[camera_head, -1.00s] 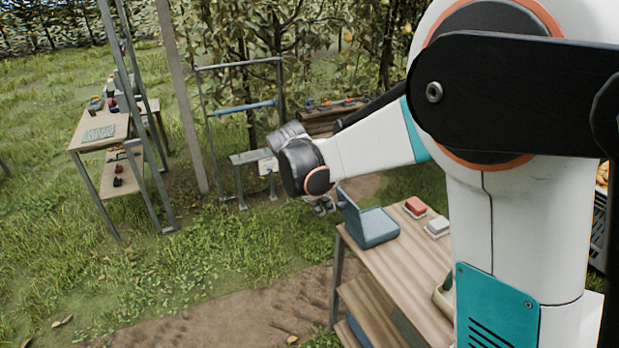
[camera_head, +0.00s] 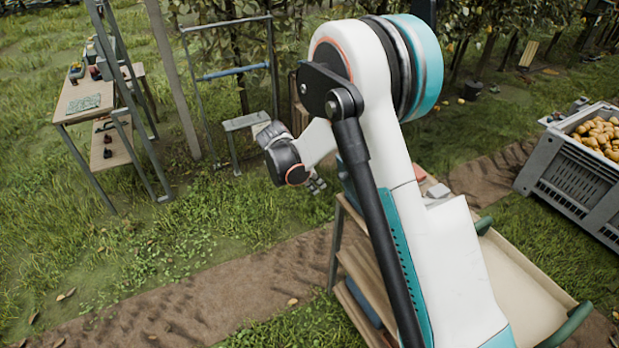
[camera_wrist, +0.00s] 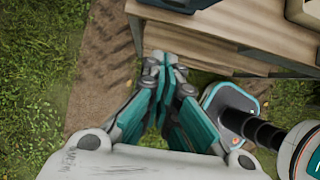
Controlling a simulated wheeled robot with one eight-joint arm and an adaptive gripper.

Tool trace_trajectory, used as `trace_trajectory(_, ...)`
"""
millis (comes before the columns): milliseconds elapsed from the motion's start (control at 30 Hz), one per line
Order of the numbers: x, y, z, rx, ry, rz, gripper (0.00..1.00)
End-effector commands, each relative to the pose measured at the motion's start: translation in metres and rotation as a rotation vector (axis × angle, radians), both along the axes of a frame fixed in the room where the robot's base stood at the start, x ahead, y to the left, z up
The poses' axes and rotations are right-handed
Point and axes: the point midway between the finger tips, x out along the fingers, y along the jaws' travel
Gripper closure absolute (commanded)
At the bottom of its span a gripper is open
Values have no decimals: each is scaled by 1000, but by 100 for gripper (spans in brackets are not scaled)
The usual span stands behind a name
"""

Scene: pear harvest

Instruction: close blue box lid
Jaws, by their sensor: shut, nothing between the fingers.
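The blue box (camera_head: 347,184) is at the left end of the wooden table, mostly hidden behind my arm in the head view. Only a narrow blue part shows, so I cannot tell the lid's angle now. In the wrist view a dark box edge (camera_wrist: 178,4), probably the same box, shows at the top. My gripper (camera_head: 318,187) is just left of the box and table end in the head view. In the wrist view my gripper (camera_wrist: 165,60) has its teal fingers together and empty, beside the table edge, with soil and grass below.
The wooden table (camera_wrist: 225,22) has a lower shelf close to my fingers. A pale item (camera_head: 438,190) lies on the table. A grey crate of yellow fruit (camera_head: 590,185) stands at right.

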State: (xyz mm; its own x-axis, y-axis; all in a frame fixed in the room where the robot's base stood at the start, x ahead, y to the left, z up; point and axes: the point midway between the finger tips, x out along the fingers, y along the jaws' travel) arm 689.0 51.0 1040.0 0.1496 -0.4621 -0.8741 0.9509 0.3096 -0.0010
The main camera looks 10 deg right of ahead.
Motion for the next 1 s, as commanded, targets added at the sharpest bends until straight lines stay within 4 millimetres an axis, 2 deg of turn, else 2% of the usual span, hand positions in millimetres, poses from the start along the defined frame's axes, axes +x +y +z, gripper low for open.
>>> trace_trajectory(100,4,-11,-21,0,-1,-2,100)
trace_trajectory(200,8,-27,-12,0,-1,-4,100)
trace_trajectory(400,14,-43,-7,0,0,-1,100)
trace_trajectory(1000,16,-49,-3,19,5,-2,100)
